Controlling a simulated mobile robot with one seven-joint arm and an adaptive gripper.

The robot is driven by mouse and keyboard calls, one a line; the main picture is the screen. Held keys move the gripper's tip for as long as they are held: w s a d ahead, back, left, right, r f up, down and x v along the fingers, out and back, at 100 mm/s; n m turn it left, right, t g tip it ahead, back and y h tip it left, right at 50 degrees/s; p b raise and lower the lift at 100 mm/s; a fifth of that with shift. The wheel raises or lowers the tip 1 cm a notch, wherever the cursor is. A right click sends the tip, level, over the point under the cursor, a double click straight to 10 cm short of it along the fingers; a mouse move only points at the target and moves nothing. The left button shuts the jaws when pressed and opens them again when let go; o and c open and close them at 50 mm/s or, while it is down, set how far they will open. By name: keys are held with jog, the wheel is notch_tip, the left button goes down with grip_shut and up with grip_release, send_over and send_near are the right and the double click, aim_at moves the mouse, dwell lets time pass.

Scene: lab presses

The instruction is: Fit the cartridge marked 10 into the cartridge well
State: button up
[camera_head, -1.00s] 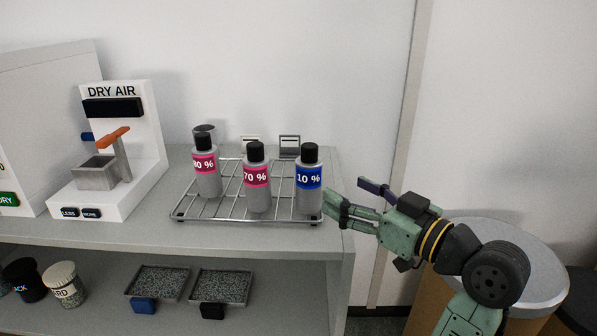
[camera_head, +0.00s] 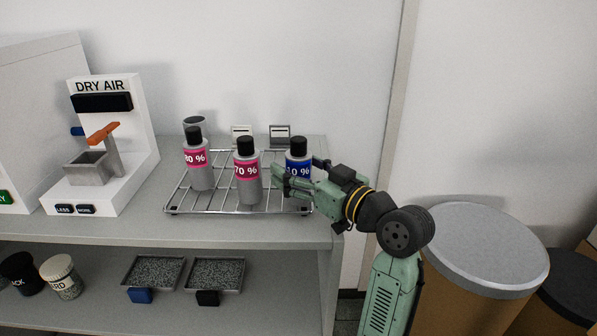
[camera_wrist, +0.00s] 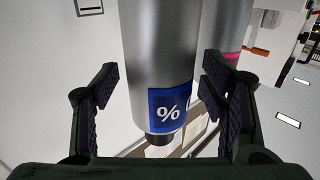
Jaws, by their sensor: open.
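The cartridge marked 10 (camera_head: 298,149) is a grey bottle with a black cap and a blue "10 %" label. It stands upright at the right end of a wire rack (camera_head: 180,210). My gripper (camera_head: 298,174) is open around it, one finger on each side, partly hiding its lower body. In the wrist view the cartridge (camera_wrist: 160,50) lies between the open fingers (camera_wrist: 160,88), with gaps visible on both sides. I cannot pick out a cartridge well for certain.
Two pink-labelled bottles, one marked 70 % (camera_head: 247,190) and one reading 80 % or similar (camera_head: 200,175), stand left on the rack. A DRY AIR unit (camera_head: 120,125) with a grey square cup (camera_head: 87,170) and orange lever stands further left. Trays (camera_head: 215,275) sit below.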

jog(key=shift+c, duration=0.2)
jog(key=c, duration=1.4)
jog(key=shift+r, duration=0.1)
